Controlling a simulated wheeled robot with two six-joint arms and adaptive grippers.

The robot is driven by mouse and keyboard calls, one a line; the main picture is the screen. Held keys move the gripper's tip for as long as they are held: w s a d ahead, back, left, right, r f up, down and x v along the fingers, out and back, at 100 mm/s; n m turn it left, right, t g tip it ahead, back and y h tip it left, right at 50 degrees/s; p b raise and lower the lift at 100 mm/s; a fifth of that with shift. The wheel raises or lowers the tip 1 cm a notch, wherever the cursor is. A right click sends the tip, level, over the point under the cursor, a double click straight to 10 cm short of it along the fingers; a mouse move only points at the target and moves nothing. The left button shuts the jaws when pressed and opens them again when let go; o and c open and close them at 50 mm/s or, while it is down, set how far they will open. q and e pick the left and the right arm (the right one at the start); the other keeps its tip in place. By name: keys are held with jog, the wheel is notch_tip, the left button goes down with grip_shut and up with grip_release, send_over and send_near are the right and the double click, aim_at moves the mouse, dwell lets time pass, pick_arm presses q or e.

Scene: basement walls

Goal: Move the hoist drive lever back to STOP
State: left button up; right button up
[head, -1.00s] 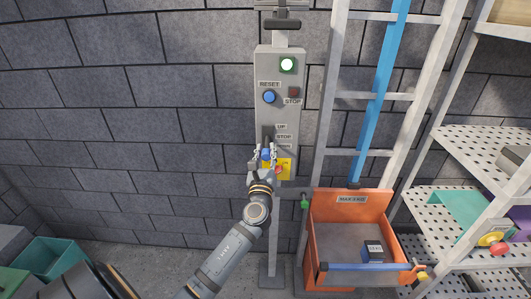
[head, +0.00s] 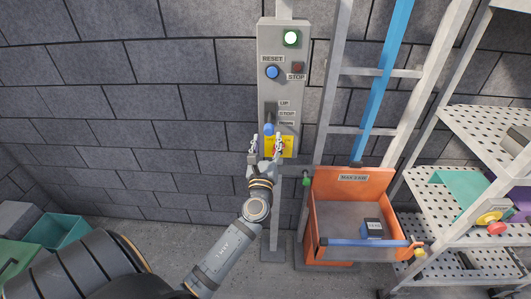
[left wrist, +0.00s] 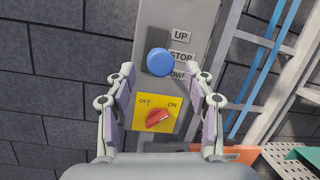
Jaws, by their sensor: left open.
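The hoist drive lever has a blue round knob (head: 268,129) in front of a dark slot on the grey control panel (head: 284,85). In the head view the knob sits near the DOWN label (head: 286,123). In the left wrist view the knob (left wrist: 160,62) appears beside the STOP (left wrist: 181,56) and DOWN labels, below UP. My left gripper (head: 266,146) is open, its fingertips just below the knob and apart to either side. In the left wrist view nothing is between its pads (left wrist: 164,74) in contact. My right gripper is not in view.
A yellow plate with a red OFF/ON switch (left wrist: 159,118) lies just below the lever. Above are a blue RESET button (head: 272,72), a red STOP button (head: 297,67) and a lit lamp (head: 291,38). An orange bin (head: 320,195), ladder and shelves stand right.

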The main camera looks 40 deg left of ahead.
pick_arm(q)
jog(key=v, duration=0.6)
jog(key=shift+s+d, duration=0.2)
jog(key=shift+s, duration=0.15)
jog(key=s+d+f+n+g+h+b, duration=0.1)
jog(key=s+f+n+g+h, duration=0.15)
jog(key=f, duration=1.15)
jog(key=s+f+n+g+h+b, duration=0.1)
jog(key=f+n+g+h, duration=0.2)
jog(key=f, duration=1.1)
jog(key=s+d+f+n+g+h+b, duration=0.1)
jog(key=s+f+n+g, duration=0.3)
jog(key=f, duration=1)
jog(key=s+f+n+g+h+b, duration=0.1)
jog(key=s+f+n+g, duration=0.3)
jog(key=s+f+n, duration=0.5)
jog(key=s+d+f+n+g+h+b, duration=0.1)
jog(key=s+f+n+g, duration=0.3)
jog(key=s+f+n, duration=0.5)
jog(key=s+f, duration=0.7)
jog(key=s, duration=0.6)
jog(key=shift+f, duration=0.2)
